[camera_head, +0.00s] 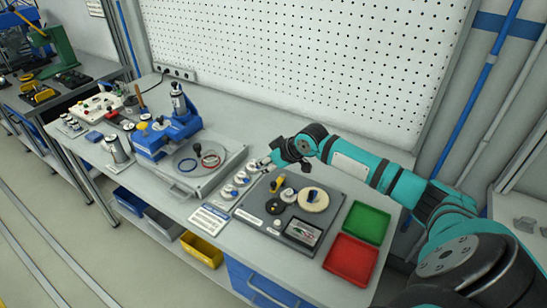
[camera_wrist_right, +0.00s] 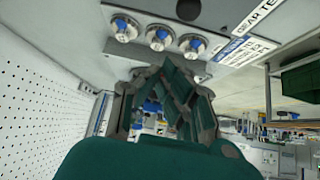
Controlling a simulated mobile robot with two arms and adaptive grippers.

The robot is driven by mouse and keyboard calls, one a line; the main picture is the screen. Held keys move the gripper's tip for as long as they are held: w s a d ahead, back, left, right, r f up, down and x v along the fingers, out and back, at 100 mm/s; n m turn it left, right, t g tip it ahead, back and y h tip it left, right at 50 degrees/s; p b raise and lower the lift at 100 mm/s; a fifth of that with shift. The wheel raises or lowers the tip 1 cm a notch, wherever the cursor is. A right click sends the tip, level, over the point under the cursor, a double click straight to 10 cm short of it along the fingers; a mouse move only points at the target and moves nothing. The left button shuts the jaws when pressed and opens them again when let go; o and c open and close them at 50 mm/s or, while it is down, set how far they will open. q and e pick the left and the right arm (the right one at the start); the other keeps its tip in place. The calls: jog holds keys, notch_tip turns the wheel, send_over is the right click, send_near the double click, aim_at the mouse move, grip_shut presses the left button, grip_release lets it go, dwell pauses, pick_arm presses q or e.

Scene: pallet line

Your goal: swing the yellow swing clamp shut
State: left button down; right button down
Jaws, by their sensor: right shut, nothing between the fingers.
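I cannot make out the yellow swing clamp for certain. A small yellow part (camera_head: 142,125) shows on the blue fixture (camera_head: 150,140) at the middle of the bench, too small to tell its shape or position. My right gripper (camera_head: 277,162) is shut and empty, above the back left edge of the dark grey gear board (camera_head: 325,190) and well to the right of the blue fixture. In the right wrist view its fingers (camera_wrist_right: 168,98) are together, below a row of round metal pieces with blue centres (camera_wrist_right: 159,38). My left gripper is not in view.
A red tray (camera_head: 351,260) and a green tray (camera_head: 367,222) stand at the bench's right. A white pegboard (camera_head: 310,60) rises behind. Bare bench (camera_head: 235,125) lies behind the fixture.

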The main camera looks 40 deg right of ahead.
jog(key=f+p, duration=0.2)
jog(key=f, duration=0.1)
jog(key=shift+s+d+p, duration=0.1)
jog(key=shift+s+p, duration=0.25)
jog(key=shift+s, duration=0.05)
jog(key=shift+s+d+f, duration=0.1)
jog(key=shift+s+d, duration=0.05)
jog(key=shift+s, duration=0.25)
jog(key=shift+w+f, duration=0.1)
jog(key=shift+w, duration=0.05)
